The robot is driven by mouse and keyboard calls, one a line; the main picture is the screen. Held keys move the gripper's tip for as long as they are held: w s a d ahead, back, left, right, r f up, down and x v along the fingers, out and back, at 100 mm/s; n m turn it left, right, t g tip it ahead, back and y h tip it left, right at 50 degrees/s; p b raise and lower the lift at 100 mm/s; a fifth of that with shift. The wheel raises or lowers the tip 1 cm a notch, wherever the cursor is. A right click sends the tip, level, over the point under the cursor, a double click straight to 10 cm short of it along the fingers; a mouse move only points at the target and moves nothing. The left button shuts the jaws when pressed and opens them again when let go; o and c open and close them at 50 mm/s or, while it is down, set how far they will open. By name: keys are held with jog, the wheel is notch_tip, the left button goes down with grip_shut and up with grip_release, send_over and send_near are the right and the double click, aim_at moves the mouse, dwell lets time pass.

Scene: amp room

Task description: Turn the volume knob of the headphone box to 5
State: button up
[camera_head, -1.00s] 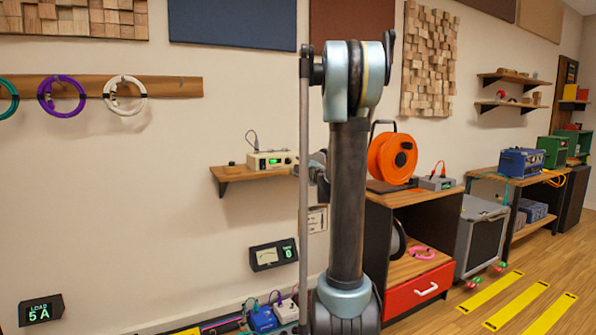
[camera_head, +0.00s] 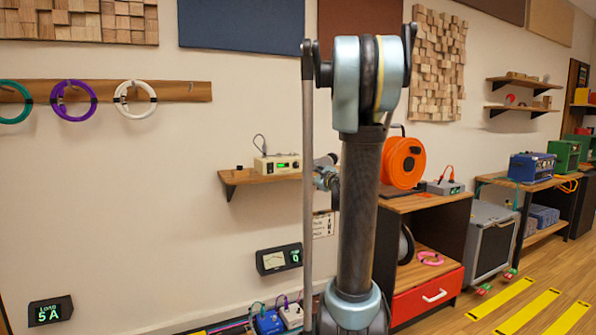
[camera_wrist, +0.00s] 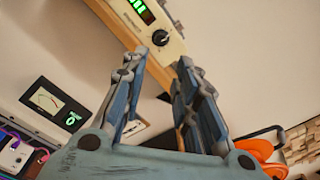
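The headphone box (camera_head: 277,165) is a cream box with a green-lit display, on a small wooden wall shelf. In the wrist view the box (camera_wrist: 142,22) is at the top, tilted in the picture. Its black volume knob (camera_wrist: 160,38) has a light pointer mark; the number it points to is too small to read. My gripper (camera_wrist: 161,62) is open and empty, its two fingers pointing toward the box with the knob just beyond the gap between the tips. In the head view my arm hides most of the gripper, which is right of the box.
The wooden shelf (camera_head: 255,177) carries the box. A wall meter (camera_head: 279,259) hangs below it; its green digit reads 0 in the wrist view. A "LOAD 5 A" sign (camera_head: 50,311) is at lower left. An orange cable reel (camera_head: 402,162) stands on the cabinet at right.

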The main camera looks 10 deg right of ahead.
aim_at(297, 166)
jog(key=x, duration=1.4)
grip_shut()
